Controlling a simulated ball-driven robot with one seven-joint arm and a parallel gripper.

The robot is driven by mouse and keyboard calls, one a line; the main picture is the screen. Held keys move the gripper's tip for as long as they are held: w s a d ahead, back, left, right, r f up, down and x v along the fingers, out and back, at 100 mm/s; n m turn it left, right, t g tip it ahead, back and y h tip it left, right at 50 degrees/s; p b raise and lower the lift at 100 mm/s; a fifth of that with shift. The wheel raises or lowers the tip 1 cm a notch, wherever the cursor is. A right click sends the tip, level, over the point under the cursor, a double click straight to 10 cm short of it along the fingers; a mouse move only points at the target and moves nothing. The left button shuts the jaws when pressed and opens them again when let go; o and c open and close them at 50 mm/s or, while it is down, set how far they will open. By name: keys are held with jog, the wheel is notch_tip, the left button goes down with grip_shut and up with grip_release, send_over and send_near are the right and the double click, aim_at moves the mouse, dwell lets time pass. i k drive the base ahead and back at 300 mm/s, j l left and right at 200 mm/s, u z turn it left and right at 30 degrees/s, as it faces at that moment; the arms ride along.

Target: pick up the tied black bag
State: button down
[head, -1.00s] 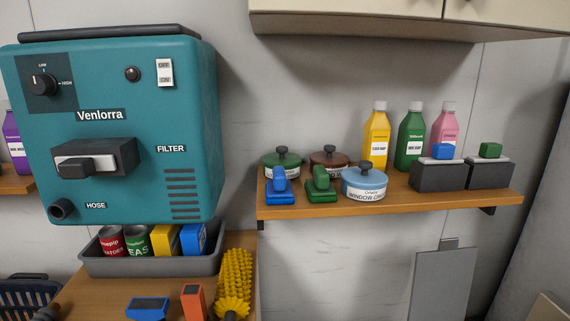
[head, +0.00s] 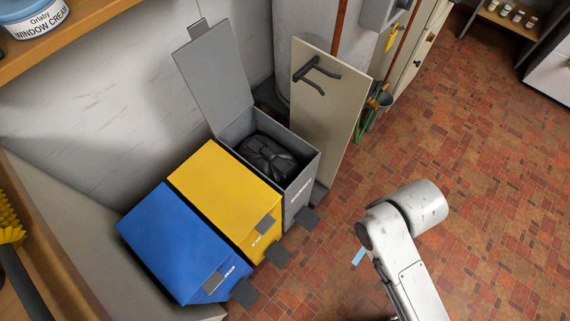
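The tied black bag (head: 268,160) sits inside an open grey bin (head: 306,181), below its rim, with its knotted top showing. The bin's grey lid (head: 213,80) stands raised behind it, toward the wall. The lower part of the bag is hidden by the bin walls. White links of my arm show at the lower right, apart from the bin and over the floor. My gripper is not in view.
A closed yellow bin (head: 222,192) and a closed blue bin (head: 180,245) stand left of the grey one. A beige panel with dark hooks (head: 320,105) stands close on its right. The tiled floor (head: 480,170) at right is mostly clear.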

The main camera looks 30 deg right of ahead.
aim_at(274, 162)
jog(key=i+j, duration=0.7)
jog(key=i, duration=0.15)
